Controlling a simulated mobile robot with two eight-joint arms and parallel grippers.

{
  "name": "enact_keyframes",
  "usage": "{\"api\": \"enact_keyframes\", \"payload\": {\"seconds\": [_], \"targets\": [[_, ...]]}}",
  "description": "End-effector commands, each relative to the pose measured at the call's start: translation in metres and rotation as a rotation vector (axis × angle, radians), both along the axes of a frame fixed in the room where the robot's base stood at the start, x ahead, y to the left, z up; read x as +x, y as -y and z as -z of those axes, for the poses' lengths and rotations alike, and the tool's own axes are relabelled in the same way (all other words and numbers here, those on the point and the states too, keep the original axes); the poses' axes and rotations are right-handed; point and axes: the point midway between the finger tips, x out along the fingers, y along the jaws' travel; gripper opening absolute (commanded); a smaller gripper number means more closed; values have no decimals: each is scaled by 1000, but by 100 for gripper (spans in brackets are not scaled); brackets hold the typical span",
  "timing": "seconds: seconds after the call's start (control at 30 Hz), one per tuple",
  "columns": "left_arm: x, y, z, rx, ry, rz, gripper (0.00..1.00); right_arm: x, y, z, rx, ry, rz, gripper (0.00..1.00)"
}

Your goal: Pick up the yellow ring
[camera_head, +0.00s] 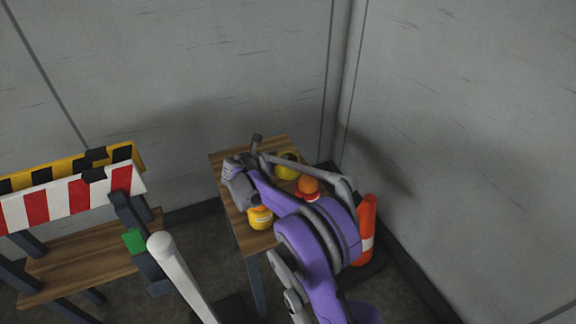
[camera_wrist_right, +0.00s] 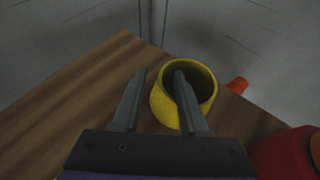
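The yellow ring (camera_wrist_right: 205,105) stands on the wooden table (camera_wrist_right: 60,85) near its far corner in the right wrist view, with its hollow facing up. In the head view the ring (camera_head: 283,173) shows on the table (camera_head: 279,144), partly hidden by my right arm. My right gripper (camera_wrist_right: 158,73) is open. In the wrist view its right finger overlaps the ring's opening and its left finger is outside, left of the ring, so the ring's near-left wall lies between them. I cannot tell how deep the right finger reaches. My left gripper is not in view.
An orange ball on a red base (camera_head: 308,187) stands close to the ring. A yellow jar (camera_head: 260,219) is near the table's front. An orange-and-white cone (camera_head: 366,220) stands right of the table by the wall. Striped barriers (camera_head: 70,196) and a wooden bench (camera_head: 80,262) are left.

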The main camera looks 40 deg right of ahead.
Motion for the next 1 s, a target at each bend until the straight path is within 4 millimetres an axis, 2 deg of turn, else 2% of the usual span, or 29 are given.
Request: {"api": "enact_keyframes", "payload": {"seconds": [0.03,0.2,1.0], "targets": [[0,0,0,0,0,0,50,0,0,0,0,0,0,31],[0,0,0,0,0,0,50,0,0,0,0,0,0,1],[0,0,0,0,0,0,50,-1,0,1,1,0,1,0]]}}
